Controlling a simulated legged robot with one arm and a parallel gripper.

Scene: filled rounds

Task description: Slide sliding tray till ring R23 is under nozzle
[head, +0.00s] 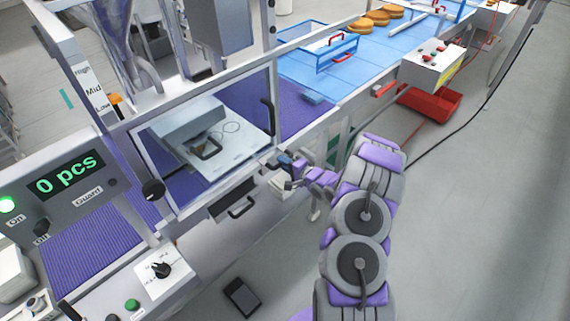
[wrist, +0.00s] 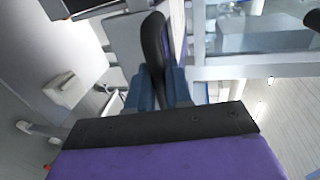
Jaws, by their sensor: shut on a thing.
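My gripper (head: 287,163) is at the right edge of the machine, outside the clear guard (head: 225,95). In the wrist view its two blue fingers (wrist: 161,78) are shut on a black loop handle (wrist: 154,38). What that handle belongs to is mostly hidden in the head view. No label R23 is readable. A metal funnel (head: 118,35) hangs at the upper left; its lower end is hard to tell.
A control panel (head: 70,185) reads 0 pcs, with a Guard label. A black drawer handle (head: 240,207) sits below the guard. A blue conveyor (head: 365,65) carries buns (head: 377,17). The grey floor at right is mostly free.

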